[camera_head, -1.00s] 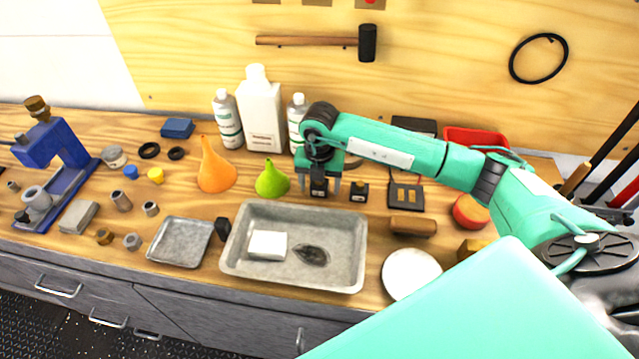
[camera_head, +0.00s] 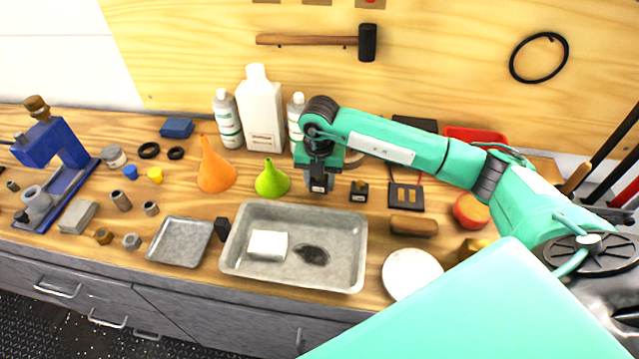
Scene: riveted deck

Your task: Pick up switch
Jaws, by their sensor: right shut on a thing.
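My right gripper (camera_head: 318,182) reaches down over the bench behind the metal tray, its arm coming in from the right. It is shut on a small dark block, which I take to be the switch (camera_head: 318,186); a lighter patch shows on its front. The fingers and wrist hide most of it. I cannot tell whether it is clear of the bench top. A similar small dark block (camera_head: 358,191) with a brownish top stands just to the right, apart from the gripper. My left gripper is not in view.
A green funnel (camera_head: 271,181) stands close left of the gripper, with white bottles (camera_head: 261,112) behind. The metal tray (camera_head: 235,262) is in front. A black plate with gold pads (camera_head: 406,196) and a brown block (camera_head: 413,226) lie to the right.

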